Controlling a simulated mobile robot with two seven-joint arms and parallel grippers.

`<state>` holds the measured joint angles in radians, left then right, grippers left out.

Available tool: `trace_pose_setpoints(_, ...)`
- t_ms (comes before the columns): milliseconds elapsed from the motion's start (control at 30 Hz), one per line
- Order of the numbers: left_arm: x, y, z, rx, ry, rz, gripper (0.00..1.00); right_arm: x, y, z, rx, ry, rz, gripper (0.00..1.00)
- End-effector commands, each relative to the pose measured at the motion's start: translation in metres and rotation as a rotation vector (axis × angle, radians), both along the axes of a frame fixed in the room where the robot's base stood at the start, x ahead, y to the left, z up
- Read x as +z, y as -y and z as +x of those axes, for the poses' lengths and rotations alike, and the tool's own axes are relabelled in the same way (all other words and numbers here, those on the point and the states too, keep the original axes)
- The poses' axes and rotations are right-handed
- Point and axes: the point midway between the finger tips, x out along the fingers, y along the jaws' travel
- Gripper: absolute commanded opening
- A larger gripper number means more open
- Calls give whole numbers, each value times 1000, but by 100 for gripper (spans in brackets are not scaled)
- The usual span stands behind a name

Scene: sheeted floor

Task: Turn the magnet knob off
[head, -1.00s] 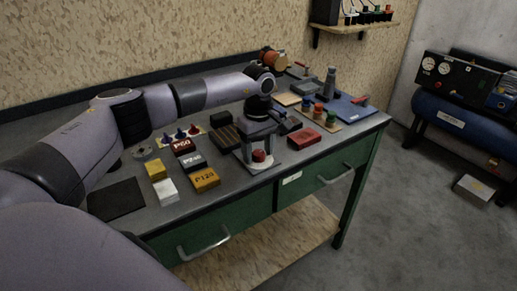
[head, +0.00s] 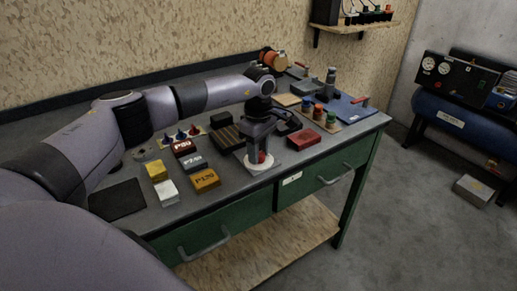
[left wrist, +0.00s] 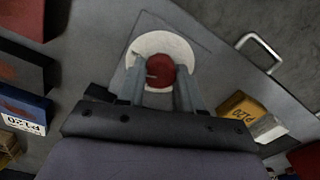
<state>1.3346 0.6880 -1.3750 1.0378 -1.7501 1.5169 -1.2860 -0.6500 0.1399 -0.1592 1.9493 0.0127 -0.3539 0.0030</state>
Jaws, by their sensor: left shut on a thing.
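The red magnet knob (left wrist: 160,70) sits on a round pale base (left wrist: 142,48) on the workbench. In the head view the knob (head: 262,157) is partly hidden by my left gripper (head: 257,158), which points down over it. In the left wrist view my left gripper (left wrist: 160,90) has one finger on each side of the knob and is shut on it. A small mark shows on the knob's top, but its setting cannot be read. My right gripper is not in view.
Labelled blocks, such as the orange P120 block (head: 206,180), lie left of the knob. A red box (head: 303,138) lies to its right. The green workbench (head: 225,217) has its front edge and drawer handles close by.

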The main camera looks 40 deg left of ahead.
Motion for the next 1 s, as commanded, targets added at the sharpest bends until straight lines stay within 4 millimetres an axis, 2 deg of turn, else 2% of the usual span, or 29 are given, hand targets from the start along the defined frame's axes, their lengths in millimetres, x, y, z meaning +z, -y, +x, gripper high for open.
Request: trace_pose_setpoints(1000,2,1,0,950,0,-1,5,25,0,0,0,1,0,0)
